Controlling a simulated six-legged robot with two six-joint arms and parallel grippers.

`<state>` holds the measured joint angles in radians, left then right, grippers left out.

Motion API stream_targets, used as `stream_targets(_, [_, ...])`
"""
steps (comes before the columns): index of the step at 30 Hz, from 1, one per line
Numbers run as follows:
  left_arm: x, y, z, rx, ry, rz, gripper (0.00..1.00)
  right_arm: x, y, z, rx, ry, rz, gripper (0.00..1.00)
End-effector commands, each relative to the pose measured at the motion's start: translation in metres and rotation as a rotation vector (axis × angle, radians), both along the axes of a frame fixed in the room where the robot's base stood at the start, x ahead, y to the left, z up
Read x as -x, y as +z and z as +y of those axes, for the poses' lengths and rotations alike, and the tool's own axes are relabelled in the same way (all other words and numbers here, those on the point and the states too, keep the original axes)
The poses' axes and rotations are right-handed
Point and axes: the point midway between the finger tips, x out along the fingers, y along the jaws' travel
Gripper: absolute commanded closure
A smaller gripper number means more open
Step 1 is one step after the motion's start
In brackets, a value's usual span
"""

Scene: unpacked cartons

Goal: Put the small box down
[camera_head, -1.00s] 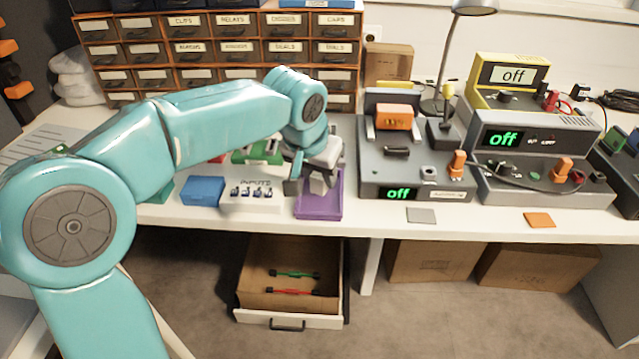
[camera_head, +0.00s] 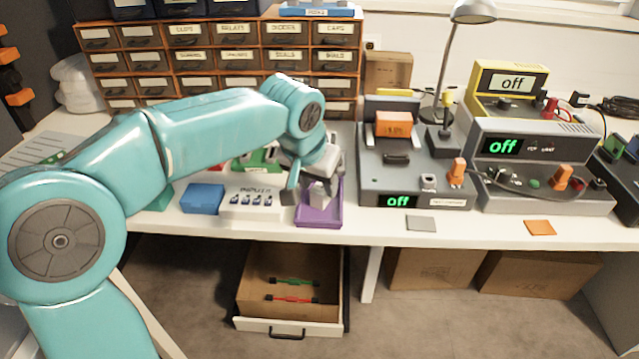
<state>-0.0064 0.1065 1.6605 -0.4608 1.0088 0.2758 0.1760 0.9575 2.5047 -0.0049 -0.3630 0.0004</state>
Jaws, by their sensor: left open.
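A small pale grey box (camera_head: 320,196) stands in the purple tray (camera_head: 319,221) on the workbench. My left gripper (camera_head: 311,196) is over the tray, with its fingers apart on either side of the small box. It is open. The gripper and wrist hide the back of the tray and part of the box. I cannot tell whether a finger still touches the box. My right gripper is not in view.
Left of the tray are a white input panel (camera_head: 252,208) and a blue box (camera_head: 203,198). Right of it stands a grey device (camera_head: 415,178) reading "off". Below, an open drawer (camera_head: 290,280) holds red and green leads. Labelled drawers (camera_head: 235,55) rise behind.

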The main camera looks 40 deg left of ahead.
Motion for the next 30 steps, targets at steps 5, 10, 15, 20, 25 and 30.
stream_targets(5, [0.016,0.046,-0.003,0.001,-0.001,-0.005,0.54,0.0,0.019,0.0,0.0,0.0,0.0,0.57])
stream_targets(10, [0.029,0.076,-0.005,0.0,0.0,-0.003,0.54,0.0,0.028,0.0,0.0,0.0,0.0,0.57])
stream_targets(15, [0.036,0.09,-0.006,0.0,0.0,-0.001,0.54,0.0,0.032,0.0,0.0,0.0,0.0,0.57])
stream_targets(20, [0.037,0.092,-0.006,0.0,0.0,0.0,0.54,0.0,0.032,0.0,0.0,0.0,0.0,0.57])
stream_targets(25, [0.037,0.092,-0.006,0.0,0.0,0.0,0.54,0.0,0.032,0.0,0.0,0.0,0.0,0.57])
stream_targets(30, [0.037,0.092,-0.006,0.0,0.0,0.0,0.54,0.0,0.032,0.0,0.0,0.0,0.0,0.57])
